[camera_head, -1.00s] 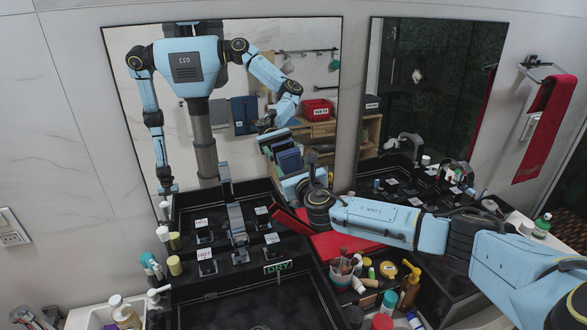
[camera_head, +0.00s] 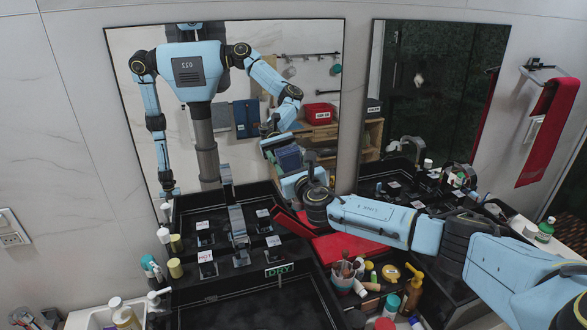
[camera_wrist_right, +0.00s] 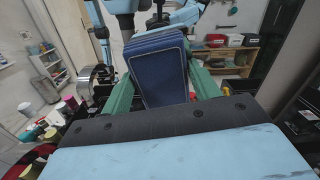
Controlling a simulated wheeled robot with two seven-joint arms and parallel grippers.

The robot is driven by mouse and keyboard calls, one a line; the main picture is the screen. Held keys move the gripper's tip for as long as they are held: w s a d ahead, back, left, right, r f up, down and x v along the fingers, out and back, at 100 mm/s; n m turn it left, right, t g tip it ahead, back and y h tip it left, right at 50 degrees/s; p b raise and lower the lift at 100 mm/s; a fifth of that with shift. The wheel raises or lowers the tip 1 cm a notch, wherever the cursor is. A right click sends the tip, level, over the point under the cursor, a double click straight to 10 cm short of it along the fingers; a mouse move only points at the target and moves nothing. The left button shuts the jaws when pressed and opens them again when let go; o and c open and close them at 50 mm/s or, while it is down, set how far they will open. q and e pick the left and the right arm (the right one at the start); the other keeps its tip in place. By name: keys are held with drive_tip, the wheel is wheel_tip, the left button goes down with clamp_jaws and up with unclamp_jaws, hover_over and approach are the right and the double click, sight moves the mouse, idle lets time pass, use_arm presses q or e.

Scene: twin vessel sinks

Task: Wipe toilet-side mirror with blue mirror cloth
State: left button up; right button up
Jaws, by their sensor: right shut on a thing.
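A large mirror (camera_head: 255,60) hangs on the left and a second, darker mirror (camera_head: 440,90) on the right. The frames do not tell me which is the toilet-side one. My right arm reaches in from the right, its gripper (camera_head: 289,166) in front of the lower right part of the left mirror. The right gripper is shut on a dark blue cloth (camera_wrist_right: 160,70), seen as a folded pad between green fingers in the right wrist view. Whether the cloth touches the glass I cannot tell. My left gripper shows only as a small reflection.
Black sinks and faucets (camera_head: 238,222) stand below the left mirror. A red cloth (camera_head: 345,248) lies on the counter under my right arm. A brush cup (camera_head: 343,275) and several bottles stand in front. A red towel (camera_head: 552,130) hangs at right.

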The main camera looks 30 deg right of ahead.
drive_tip(key=d, duration=0.3)
drive_tip(key=shift+s+d, duration=0.35)
drive_tip(key=shift+s, duration=0.05)
drive_tip(key=shift+w+a+r+p, duration=0.15)
drive_tip(key=shift+a+p, duration=0.15)
drive_tip(key=shift+a, duration=0.25)
drive_tip(key=shift+w+a+p, duration=0.2)
drive_tip(key=shift+a, duration=0.45)
drive_tip(key=shift+w+a+p, duration=0.15)
drive_tip(key=shift+a, duration=0.5)
